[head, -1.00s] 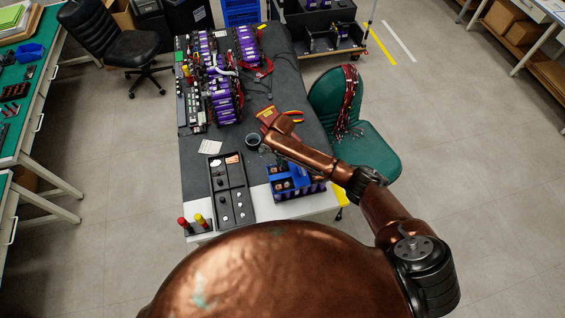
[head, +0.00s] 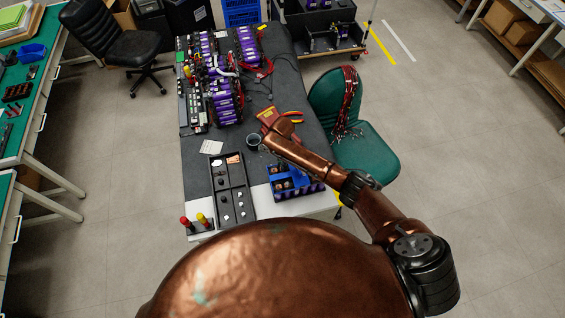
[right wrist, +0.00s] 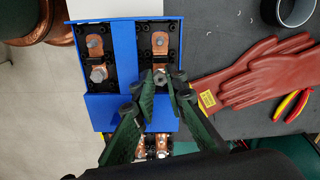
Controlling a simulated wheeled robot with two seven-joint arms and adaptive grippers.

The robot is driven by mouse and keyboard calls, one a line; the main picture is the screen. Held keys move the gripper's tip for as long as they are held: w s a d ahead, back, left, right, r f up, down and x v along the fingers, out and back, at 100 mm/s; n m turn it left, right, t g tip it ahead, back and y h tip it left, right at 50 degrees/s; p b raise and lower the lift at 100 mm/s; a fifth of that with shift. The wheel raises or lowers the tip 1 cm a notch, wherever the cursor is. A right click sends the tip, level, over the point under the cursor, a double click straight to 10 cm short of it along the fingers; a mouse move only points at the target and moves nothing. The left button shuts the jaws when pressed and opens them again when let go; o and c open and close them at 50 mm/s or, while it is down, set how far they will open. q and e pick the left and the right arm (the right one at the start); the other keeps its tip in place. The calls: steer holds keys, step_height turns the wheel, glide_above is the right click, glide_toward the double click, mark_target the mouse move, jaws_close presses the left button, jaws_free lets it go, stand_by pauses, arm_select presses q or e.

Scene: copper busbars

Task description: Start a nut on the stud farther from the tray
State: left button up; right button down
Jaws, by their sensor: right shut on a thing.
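The blue fixture (right wrist: 125,60) holds two black blocks with copper busbars; it also shows in the head view (head: 296,184). My right gripper (right wrist: 161,76) points at the lower end of the right-hand busbar (right wrist: 160,52) in the wrist view. Its green fingers are shut on a small hex nut (right wrist: 161,79), over or at the stud there; I cannot tell whether it is on the thread. A metal stud end (right wrist: 159,41) shows farther up that busbar. The left busbar carries a hex nut (right wrist: 98,74). The tray (head: 220,198) stands left of the fixture in the head view. My left gripper is out of view.
Red gloves (right wrist: 255,75) and pliers (right wrist: 291,104) lie beside the fixture. A dark cup (head: 253,140) stands near the tray. A green chair (head: 365,150) stands close to the table's right side.

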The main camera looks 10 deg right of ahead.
steer(key=shift+s+f+m+p, duration=0.1)
steer(key=shift+f+m+p, duration=0.1)
steer(key=shift+m+p, duration=1.6)
steer(key=shift+m, duration=0.3)
steer(key=shift+m, duration=0.5)
steer(key=m+p, duration=0.2)
steer(key=m, duration=0.1)
steer(key=shift+f+m, duration=0.1)
steer(key=shift+m, duration=0.3)
steer(key=c, duration=1.8)
jaws_free()
steer(key=shift+c, duration=0.2)
steer(key=shift+w+r, duration=0.2)
steer(key=shift+r, duration=2.9)
